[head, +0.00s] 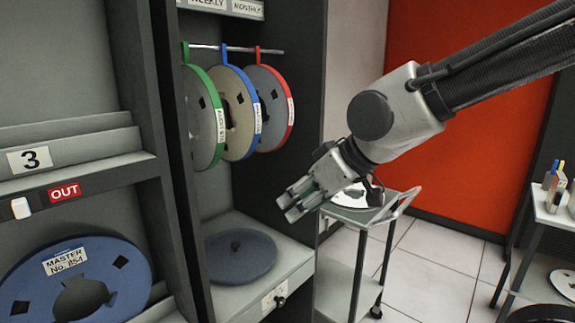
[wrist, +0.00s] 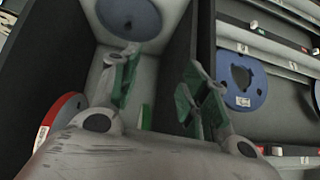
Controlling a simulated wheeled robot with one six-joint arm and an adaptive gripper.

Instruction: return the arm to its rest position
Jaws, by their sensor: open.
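My arm reaches in from the upper right of the head view. My gripper (head: 289,207) hangs in front of the open cabinet, left of the cart and above the cabinet's lower shelf. Its fingers also show in the wrist view (wrist: 157,90), spread apart with nothing between them. In the head view, three tape reels hang from a rod left of the gripper: a green one (head: 216,130), a blue one (head: 254,115) and a red one (head: 290,90). The gripper appears apart from them.
A grey-blue disc (head: 240,255) lies on the lower shelf (head: 285,265). A large blue reel (head: 125,285) marked MASTER stands at lower left. A cart (head: 352,215) stands behind the gripper, and a side table (head: 552,212) is at right. The tiled floor between is clear.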

